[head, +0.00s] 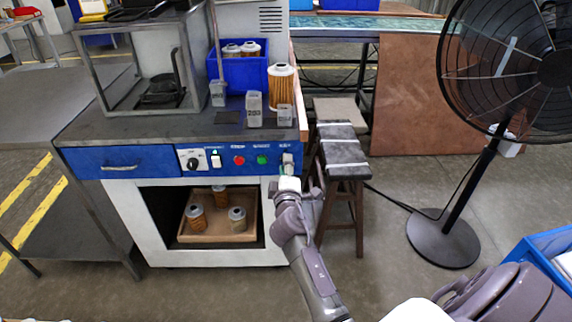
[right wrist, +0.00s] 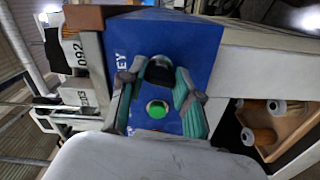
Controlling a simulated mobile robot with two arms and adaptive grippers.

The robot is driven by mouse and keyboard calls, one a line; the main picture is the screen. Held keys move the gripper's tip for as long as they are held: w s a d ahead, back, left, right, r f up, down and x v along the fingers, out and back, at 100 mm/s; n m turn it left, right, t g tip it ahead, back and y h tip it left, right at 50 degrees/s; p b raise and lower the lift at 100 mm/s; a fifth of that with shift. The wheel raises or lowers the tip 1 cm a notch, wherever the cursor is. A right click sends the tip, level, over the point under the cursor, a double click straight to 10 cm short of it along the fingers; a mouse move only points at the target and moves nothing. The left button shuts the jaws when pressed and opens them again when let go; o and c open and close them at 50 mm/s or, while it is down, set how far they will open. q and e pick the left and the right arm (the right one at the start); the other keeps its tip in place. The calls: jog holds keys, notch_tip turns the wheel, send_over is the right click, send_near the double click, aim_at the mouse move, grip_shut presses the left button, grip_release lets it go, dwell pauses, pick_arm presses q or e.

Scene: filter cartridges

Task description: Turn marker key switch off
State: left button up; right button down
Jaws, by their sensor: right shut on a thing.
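The blue control panel (head: 225,160) is on the front of the workbench. The key switch (head: 287,158) is at its right end, partly hidden by my right gripper (head: 288,174). In the right wrist view, the panel (right wrist: 190,35) bears partly visible "KEY" lettering, and the dark switch knob (right wrist: 160,70) sits between the teal-padded fingertips of my right gripper (right wrist: 160,84). The gripper is shut on the knob. The exact angle of the knob is hard to tell. My left gripper is not in view.
A green button (head: 262,160), a red button (head: 239,160), a white switch (head: 216,160) and a round dial (head: 193,160) lie left along the panel. Filter cartridges (head: 282,88) and grey blocks stand above. A stool (head: 342,150) is close right; a fan (head: 490,130) stands farther right.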

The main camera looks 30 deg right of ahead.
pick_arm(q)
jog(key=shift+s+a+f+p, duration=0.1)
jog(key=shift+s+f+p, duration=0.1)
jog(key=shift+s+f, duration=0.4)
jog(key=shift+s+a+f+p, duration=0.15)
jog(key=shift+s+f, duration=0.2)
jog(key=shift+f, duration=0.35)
pick_arm(e)
jog(key=shift+n, duration=1.4)
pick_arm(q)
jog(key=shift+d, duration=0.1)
pick_arm(e)
jog(key=c, duration=0.8)
grip_release()
jog(key=v, duration=1.2)
jog(key=shift+w+f, duration=0.1)
